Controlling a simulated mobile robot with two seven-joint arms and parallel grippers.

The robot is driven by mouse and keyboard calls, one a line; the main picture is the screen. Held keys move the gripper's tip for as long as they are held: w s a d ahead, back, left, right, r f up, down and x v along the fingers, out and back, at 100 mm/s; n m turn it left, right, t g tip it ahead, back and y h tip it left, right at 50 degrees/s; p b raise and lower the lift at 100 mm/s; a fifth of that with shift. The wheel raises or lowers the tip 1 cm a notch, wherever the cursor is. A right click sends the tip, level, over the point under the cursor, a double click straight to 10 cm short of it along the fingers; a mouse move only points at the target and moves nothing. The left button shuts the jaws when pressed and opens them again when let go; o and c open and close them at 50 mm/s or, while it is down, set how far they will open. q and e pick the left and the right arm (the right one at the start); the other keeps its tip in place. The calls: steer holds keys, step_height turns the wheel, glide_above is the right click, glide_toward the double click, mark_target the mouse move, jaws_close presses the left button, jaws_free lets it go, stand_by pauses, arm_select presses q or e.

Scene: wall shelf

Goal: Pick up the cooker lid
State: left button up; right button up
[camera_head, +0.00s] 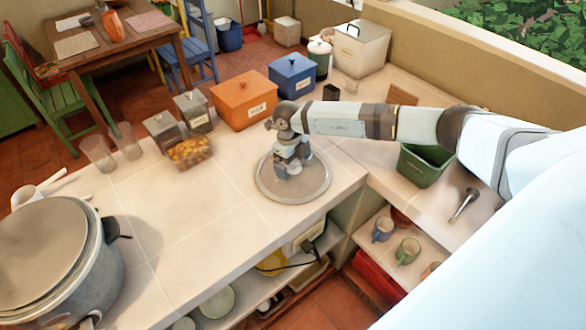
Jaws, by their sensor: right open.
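A round, flat grey lid (312,187) lies on the pale tiled counter, near its front edge. It is most likely the cooker lid. My right gripper (291,172) points down over the middle of the lid, with its fingers open. The gripper hides the lid's centre and any knob there, so I cannot tell whether the fingers touch it. A large grey cooker (97,265) stands at the lower left with a flat disc-like top. My left gripper is not in view.
An orange box (244,101), a blue box (292,76) and several canisters stand behind the lid. Two clear glasses (98,154) stand at the left. A green bin (424,165) and a ladle (464,204) are at the right. The counter between cooker and lid is clear.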

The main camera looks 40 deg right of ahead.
steer(key=shift+s, duration=0.1)
jaws_close()
stand_by(0.3)
